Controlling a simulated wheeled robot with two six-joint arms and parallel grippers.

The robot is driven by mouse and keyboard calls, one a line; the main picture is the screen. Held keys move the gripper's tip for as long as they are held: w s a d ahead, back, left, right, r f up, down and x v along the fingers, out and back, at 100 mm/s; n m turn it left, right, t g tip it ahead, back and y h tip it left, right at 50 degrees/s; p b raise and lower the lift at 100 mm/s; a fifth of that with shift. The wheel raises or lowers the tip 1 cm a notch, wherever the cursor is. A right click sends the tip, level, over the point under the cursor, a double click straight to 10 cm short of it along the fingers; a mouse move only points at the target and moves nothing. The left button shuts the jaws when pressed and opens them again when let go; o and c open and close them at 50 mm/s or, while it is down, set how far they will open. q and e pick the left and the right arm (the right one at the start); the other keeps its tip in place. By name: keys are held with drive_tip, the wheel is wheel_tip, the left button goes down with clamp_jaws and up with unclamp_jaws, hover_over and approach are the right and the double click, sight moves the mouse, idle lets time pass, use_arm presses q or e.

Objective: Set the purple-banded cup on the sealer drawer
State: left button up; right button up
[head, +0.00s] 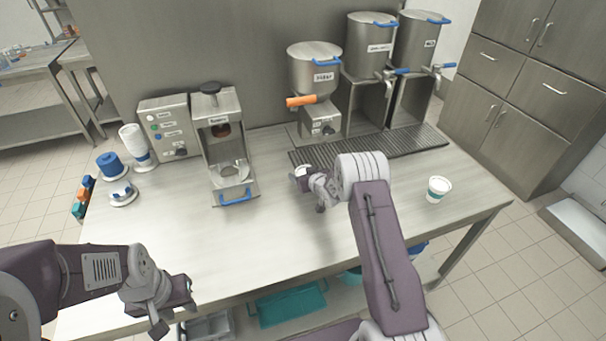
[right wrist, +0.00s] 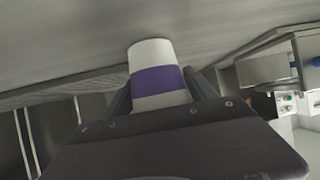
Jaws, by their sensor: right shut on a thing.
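The purple-banded cup (right wrist: 155,79) is white with a wide purple band, and it sits between the fingers of my right gripper (right wrist: 163,94) in the right wrist view. In the head view my right gripper (head: 311,184) is shut on it over the middle of the counter, and only a small white part of the cup (head: 301,171) shows. The sealer (head: 222,122) stands to the left of it, with its drawer (head: 233,186) out in front and a blue handle at the drawer's front. My left gripper (head: 174,311) is open and empty at the counter's front left edge.
Dispensers (head: 315,68) and a drip grate (head: 415,143) are at the back. A control box (head: 168,130), stacked cups (head: 134,142) and blue lids (head: 109,164) are left of the sealer. The counter's front middle is clear.

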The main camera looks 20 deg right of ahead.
drive_tip(key=shift+s+f+b, duration=0.1)
drive_tip(key=shift+f+b, duration=0.05)
drive_tip(key=shift+b, duration=0.15)
drive_tip(key=o, duration=1.5)
drive_tip(key=shift+s+r+p, duration=0.1)
drive_tip(key=shift+r+p, duration=0.25)
drive_tip(key=shift+r, duration=0.05)
drive_tip(key=v, duration=1.1)
drive_tip(key=shift+s+d+r, duration=0.1)
drive_tip(key=shift+s+d, duration=0.05)
drive_tip(key=shift+s, duration=0.25)
